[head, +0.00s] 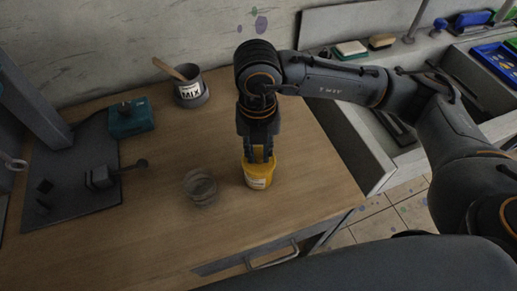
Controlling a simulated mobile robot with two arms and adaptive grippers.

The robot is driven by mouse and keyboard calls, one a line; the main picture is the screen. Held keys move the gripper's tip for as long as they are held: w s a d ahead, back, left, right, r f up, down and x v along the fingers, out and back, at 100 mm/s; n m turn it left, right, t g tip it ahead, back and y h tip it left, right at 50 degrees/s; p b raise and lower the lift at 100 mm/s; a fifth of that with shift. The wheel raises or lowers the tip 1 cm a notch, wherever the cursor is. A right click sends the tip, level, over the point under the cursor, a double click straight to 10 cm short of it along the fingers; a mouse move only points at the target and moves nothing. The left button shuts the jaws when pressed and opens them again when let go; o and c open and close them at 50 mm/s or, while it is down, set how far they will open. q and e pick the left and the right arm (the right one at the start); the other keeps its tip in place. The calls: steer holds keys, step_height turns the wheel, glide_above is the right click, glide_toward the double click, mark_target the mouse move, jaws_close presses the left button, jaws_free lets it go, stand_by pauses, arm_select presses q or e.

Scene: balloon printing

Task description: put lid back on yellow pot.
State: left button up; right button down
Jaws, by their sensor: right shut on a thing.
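The yellow pot (259,181) stands upright on the wooden table, right of the middle of the tabletop, with a pale label on its front. My right gripper (259,157) points straight down at the pot's top, its fingers shut at the rim. The fingers cover most of the top, so the lid is not clearly seen there, and no loose lid shows on the table. What the fingers hold looks like the lid, seated on or just at the pot's rim; I cannot tell which. My left gripper is not in view.
A clear round glass container (200,186) stands close left of the pot. A grey MIX pot (190,90) with a wooden stick and a teal box (131,118) stand behind. A dark printing device (72,175) fills the left. The tabletop (150,235) is clear in front.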

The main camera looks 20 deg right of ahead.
steer(key=shift+b, duration=0.3)
stand_by(0.4)
stand_by(0.3)
steer(key=c, duration=0.7)
jaws_free()
steer(key=shift+r+p, duration=1.95)
steer(key=shift+r, duration=1.55)
steer(key=shift+c, duration=0.3)
jaws_close()
steer(key=shift+f, duration=0.25)
